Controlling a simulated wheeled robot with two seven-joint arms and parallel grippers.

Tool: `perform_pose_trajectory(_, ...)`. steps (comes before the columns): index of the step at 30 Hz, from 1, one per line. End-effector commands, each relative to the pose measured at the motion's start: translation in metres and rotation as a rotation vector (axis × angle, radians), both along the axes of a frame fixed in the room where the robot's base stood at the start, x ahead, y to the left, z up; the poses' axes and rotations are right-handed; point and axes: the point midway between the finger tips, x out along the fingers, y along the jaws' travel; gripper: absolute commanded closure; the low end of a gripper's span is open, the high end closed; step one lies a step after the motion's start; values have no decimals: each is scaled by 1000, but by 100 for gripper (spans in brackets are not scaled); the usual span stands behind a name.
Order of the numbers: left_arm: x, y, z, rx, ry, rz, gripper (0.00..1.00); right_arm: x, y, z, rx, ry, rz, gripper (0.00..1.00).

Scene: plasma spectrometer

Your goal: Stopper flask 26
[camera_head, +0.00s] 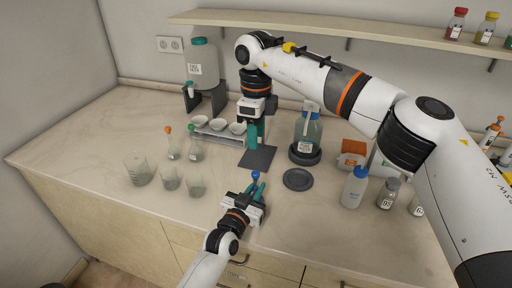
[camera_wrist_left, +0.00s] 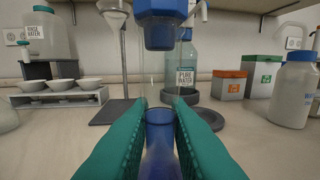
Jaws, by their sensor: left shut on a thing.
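My left gripper (camera_head: 257,190) is shut on the clear neck of a flask (camera_wrist_left: 160,78), near the front of the bench. The neck stands between the green fingers, which also show in the left wrist view (camera_wrist_left: 160,120); blue colour shows in its lower part. A blue stopper (camera_head: 255,175) is at the top of the neck, and its wide head shows in the wrist view (camera_wrist_left: 160,10). I cannot tell how firmly it sits. The flask's body and number are hidden. My right gripper (camera_head: 251,138) points down farther back, near the dark stand base; its jaw opening is unclear.
A funnel stand (camera_wrist_left: 122,55) rises at the back. A pure water bottle (camera_head: 307,135) stands right of it, with a dark round plate (camera_head: 298,179) in front. Small dishes (camera_head: 220,126) sit on a rack. Beakers (camera_head: 140,173) and stoppered flasks (camera_head: 194,148) stand left.

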Motion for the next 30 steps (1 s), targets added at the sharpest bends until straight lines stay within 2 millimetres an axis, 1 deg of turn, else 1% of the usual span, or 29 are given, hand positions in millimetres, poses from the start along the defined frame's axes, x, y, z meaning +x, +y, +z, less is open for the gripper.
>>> perform_pose_trajectory(1,0,0,-1,1,2,0,100,1,0,13,0,-3,0,60)
perform_pose_trajectory(3,0,0,-1,1,2,0,100,0,0,26,-1,-3,-1,60)
perform_pose_trajectory(6,0,0,-1,1,2,0,100,0,1,42,-1,-2,-1,60)
perform_pose_trajectory(9,0,0,-1,1,2,0,100,0,0,52,0,-1,-1,60)
perform_pose_trajectory(13,0,0,-1,1,2,0,100,0,0,58,0,0,0,60)
perform_pose_trajectory(20,0,0,-1,1,2,0,100,0,0,59,-1,0,0,60)
perform_pose_trajectory(21,0,0,-1,1,2,0,82,0,0,59,-1,0,0,60)
perform_pose_trajectory(25,0,0,-1,0,1,0,61,0,0,58,-1,0,0,60)
perform_pose_trajectory(26,0,0,-1,0,1,0,58,0,0,58,-1,0,0,60)
perform_pose_trajectory(30,0,0,0,0,1,0,58,0,0,58,-1,0,0,60)
